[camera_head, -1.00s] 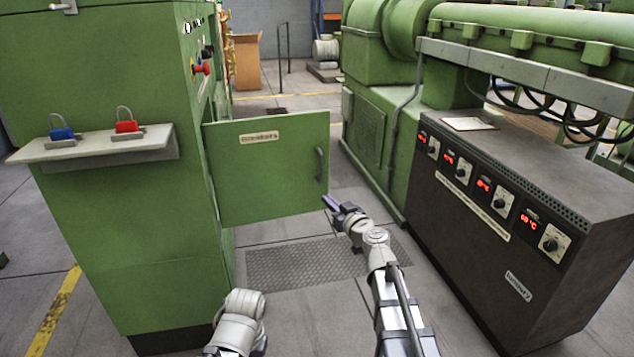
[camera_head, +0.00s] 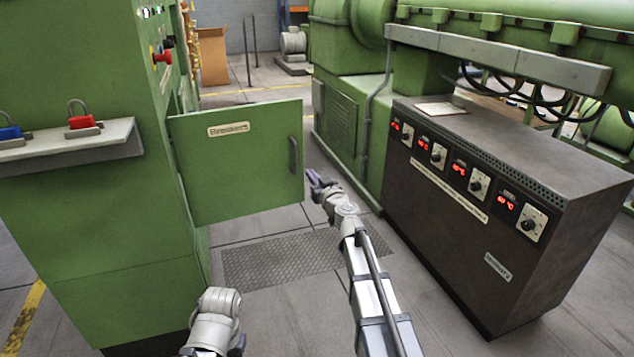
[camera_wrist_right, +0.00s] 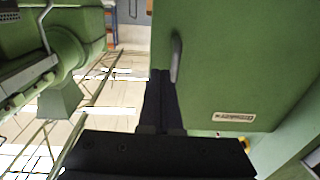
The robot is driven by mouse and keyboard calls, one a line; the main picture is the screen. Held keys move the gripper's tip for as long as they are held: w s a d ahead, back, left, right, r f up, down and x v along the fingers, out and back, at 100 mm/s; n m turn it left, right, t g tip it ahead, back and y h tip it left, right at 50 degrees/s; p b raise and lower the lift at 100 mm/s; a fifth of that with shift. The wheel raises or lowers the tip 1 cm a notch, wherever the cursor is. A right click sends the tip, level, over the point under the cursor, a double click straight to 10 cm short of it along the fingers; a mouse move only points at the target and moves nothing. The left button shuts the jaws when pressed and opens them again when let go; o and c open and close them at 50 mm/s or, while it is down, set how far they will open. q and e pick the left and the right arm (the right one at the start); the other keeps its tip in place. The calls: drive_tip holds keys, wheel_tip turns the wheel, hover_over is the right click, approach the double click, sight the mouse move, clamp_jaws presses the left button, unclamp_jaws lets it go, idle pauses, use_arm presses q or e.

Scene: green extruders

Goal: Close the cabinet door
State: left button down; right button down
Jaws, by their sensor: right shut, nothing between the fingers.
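The green cabinet door (camera_head: 240,165) stands open, swung out to the right from the green cabinet (camera_head: 90,220). It has a "Breakers" label near its top and a dark vertical handle (camera_head: 294,155) near its free edge. My right gripper (camera_head: 312,178) is shut and empty, just right of the door's free edge and a little below the handle. In the right wrist view the shut fingers (camera_wrist_right: 161,85) point toward the handle (camera_wrist_right: 176,60) on the door (camera_wrist_right: 225,70); I cannot tell whether they touch the door. My left arm shows at the bottom, with its gripper not clearly visible.
A dark control box (camera_head: 500,230) with red displays and knobs stands on the right, beside my right arm. A shelf (camera_head: 75,148) with a red padlock (camera_head: 82,121) and a blue padlock (camera_head: 10,133) juts from the cabinet. A metal floor plate (camera_head: 285,258) lies below the door.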

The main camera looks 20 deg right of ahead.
sight(299, 159)
drive_tip(key=w, duration=0.5)
drive_tip(key=w+a, duration=0.1)
drive_tip(key=w, duration=0.2)
